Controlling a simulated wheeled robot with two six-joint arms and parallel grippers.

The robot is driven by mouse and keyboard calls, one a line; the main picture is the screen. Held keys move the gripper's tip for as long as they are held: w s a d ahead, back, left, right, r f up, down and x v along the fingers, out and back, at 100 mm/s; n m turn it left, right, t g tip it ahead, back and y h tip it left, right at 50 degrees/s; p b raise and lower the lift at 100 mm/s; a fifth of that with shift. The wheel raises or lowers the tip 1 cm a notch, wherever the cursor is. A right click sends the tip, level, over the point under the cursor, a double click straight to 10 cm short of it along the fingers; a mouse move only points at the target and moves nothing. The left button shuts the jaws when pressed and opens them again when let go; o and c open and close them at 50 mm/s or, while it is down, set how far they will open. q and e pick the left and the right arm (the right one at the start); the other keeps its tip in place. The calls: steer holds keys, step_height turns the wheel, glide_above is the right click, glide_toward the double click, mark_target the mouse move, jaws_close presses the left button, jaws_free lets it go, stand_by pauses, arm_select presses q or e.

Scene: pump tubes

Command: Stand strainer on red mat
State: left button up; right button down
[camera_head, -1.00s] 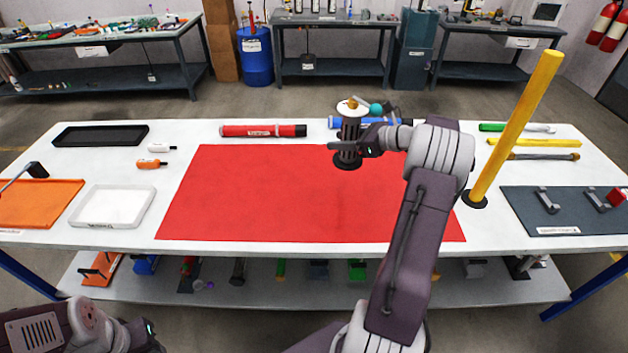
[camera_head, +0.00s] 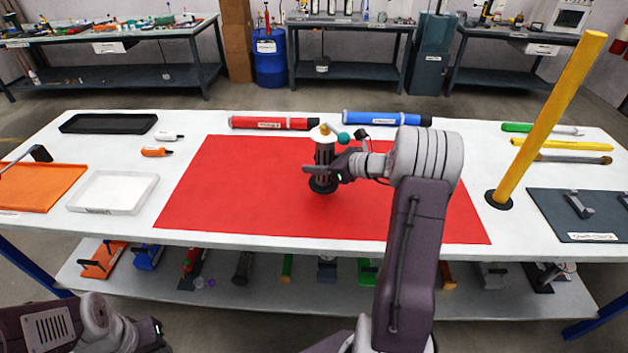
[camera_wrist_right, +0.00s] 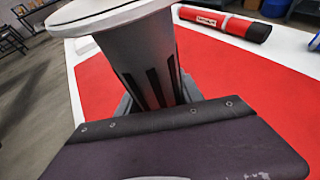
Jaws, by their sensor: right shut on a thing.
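A red tube (camera_head: 273,123) and a blue tube (camera_head: 387,118) lie behind the mat. A tall yellow pole (camera_head: 550,115) leans at the right. A white tray (camera_head: 113,190) and an orange tray (camera_head: 40,187) are at the left. The mat's left half is clear.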

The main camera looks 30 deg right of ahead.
mark_target(314, 179)
steer(key=shift+w+a+f, duration=0.1)
steer(key=shift+a+f, duration=0.1)
steer(key=shift+a, duration=0.3)
step_height(314, 179, down, 4)
steer(key=shift+f+b, duration=0.1)
steer(key=shift+b, duration=0.4)
steer(key=shift+f, duration=0.1)
steer(key=c, duration=0.7)
jaws_free()
steer(key=shift+c, duration=0.2)
